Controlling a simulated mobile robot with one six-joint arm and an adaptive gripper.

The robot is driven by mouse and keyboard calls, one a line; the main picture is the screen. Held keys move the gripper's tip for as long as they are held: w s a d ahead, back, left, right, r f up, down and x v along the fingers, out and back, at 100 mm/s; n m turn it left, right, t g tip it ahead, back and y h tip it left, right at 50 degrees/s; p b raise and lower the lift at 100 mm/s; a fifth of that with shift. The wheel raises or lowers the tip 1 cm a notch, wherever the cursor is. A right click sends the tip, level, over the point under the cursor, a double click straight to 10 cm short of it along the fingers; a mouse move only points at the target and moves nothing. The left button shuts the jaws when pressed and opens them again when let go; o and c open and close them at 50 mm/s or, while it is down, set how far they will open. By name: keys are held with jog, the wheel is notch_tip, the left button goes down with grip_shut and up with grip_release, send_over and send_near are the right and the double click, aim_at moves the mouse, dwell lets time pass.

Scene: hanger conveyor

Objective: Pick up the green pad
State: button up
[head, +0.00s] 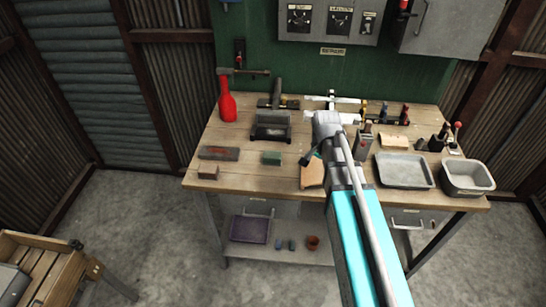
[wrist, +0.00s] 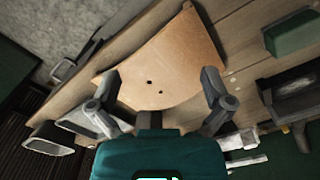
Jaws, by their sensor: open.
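The green pad (head: 272,158) is a small block lying on the wooden workbench, left of my arm in the head view. It also shows at the top right of the wrist view (wrist: 291,38). My gripper (wrist: 160,75) is open, with its two fingers apart and nothing between them. It is above a tan board (wrist: 165,65) with two small dark holes. The pad is off to the side of the fingers, apart from them. In the head view my arm hides part of the tan board (head: 312,176) and most of my gripper.
A dark tray-like device (head: 271,127) stands behind the pad. Grey trays (head: 403,184) are at the right. The bench front around the pad is fairly clear.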

aim_at(276, 155)
jog(key=w+a+r+m+p, duration=0.2)
jog(key=w+a+m, duration=0.9)
jog(key=w+a, duration=0.3)
jog(key=shift+w+a+r, duration=0.25)
jog(key=shift+w+a, duration=0.15)
jog(key=shift+a, duration=0.2)
jog(key=shift+f, duration=0.1)
notch_tip(276, 155, down, 8)
jog(key=b, duration=0.8)
jog(key=shift+f, duration=0.2)
jog(key=shift+f+b, duration=0.1)
jog(key=shift+b, duration=0.2)
jog(key=shift+d+f+b, duration=0.15)
jog(key=shift+f+b, duration=2.35)
jog(key=shift+c, duration=0.3)
